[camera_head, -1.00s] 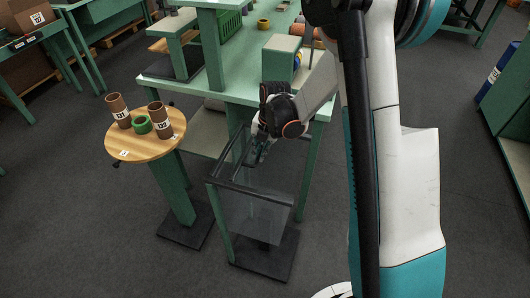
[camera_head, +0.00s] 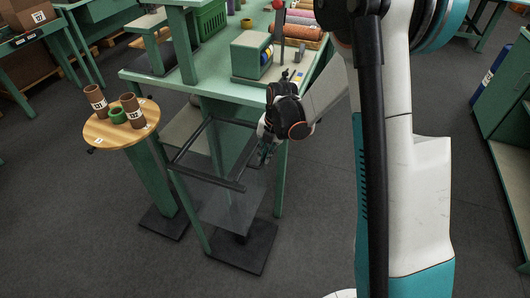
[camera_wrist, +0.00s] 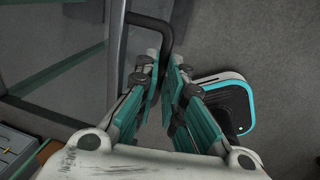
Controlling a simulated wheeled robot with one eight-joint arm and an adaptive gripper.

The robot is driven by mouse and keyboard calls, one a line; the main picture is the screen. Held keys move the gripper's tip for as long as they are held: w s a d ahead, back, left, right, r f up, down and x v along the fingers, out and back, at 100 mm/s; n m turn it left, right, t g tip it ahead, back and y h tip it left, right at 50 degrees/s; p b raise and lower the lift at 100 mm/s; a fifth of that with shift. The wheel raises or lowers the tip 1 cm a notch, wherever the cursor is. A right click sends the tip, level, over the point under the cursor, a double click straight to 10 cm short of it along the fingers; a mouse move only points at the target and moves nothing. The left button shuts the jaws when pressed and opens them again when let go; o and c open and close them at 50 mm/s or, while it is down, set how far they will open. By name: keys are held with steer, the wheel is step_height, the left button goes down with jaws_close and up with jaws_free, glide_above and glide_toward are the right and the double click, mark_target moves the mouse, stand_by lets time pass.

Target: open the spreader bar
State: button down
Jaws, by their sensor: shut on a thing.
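The spreader bar is a dark bar frame (camera_head: 205,178) on a green stand, beside the green table. Its long front bar and a side bar (camera_head: 248,163) show, and a see-through grey panel hangs below. My gripper (camera_head: 263,155) is at the right side of this frame. In the wrist view, a black bent handle (camera_wrist: 150,18) reaches down between the fingers of my gripper (camera_wrist: 165,68), which are closed on it. The exact contact is partly hidden by the fingers.
A round wooden stand (camera_head: 97,130) at the left holds brown tubes (camera_head: 131,110) and a green ring (camera_head: 117,116). The green table (camera_head: 150,76) behind carries a green box (camera_head: 250,57) and several rolls (camera_head: 299,31). Open floor lies in front and at the right.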

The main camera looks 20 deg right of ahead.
steer(key=c, duration=1.7)
jaws_free()
steer(key=r, duration=0.4)
steer(key=d+r, duration=0.1)
steer(key=r, duration=0.3)
steer(key=s+r, duration=0.1)
steer(key=r, duration=0.2)
steer(key=shift+s+d+r, duration=0.1)
steer(key=shift+d+r, duration=0.25)
steer(key=shift+r, duration=0.05)
